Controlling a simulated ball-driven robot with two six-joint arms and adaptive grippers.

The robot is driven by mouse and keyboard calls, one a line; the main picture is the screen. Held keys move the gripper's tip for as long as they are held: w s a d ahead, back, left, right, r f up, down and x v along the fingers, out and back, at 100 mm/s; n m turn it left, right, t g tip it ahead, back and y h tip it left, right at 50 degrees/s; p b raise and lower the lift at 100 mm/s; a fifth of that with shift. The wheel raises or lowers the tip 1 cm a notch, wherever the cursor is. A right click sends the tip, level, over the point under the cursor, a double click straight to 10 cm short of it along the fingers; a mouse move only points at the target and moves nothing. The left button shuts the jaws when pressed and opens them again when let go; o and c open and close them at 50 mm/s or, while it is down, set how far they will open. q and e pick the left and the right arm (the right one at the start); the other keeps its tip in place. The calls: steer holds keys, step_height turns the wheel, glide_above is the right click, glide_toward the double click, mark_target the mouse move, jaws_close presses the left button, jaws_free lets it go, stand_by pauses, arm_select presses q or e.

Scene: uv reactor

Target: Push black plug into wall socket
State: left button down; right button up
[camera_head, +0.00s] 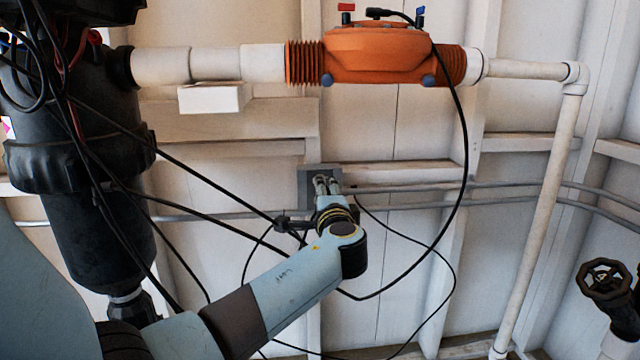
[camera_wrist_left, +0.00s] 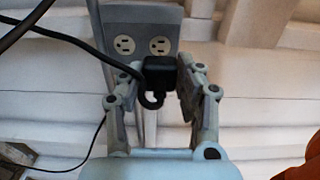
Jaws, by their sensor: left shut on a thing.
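The black plug (camera_wrist_left: 160,76) is between the fingers of my left gripper (camera_wrist_left: 158,82) in the left wrist view, with its cable bending below it. My left gripper (camera_head: 326,184) is shut on the plug. The grey wall socket box (camera_wrist_left: 138,20) has two outlets side by side, and the plug shows just below the right outlet (camera_wrist_left: 160,46). Whether the plug touches the box cannot be told. In the head view the gripper covers much of the socket box (camera_head: 306,188) and hides the plug. My right gripper is not in view.
An orange UV reactor (camera_head: 376,54) sits in a white pipe (camera_head: 215,64) above. A black cable (camera_head: 466,140) hangs from it in a loop. Grey conduits (camera_head: 420,188) run along the wall. A black tank (camera_head: 95,200) is at left, a valve wheel (camera_head: 605,279) at right.

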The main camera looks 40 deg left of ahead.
arm_select(q)
steer(key=shift+b+x, duration=1.05)
steer(key=shift+x, duration=1.85)
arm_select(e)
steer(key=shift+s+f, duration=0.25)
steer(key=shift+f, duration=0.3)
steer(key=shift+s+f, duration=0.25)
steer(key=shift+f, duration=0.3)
arm_select(q)
steer(key=c, duration=0.8)
jaws_free()
steer(key=v, duration=1.2)
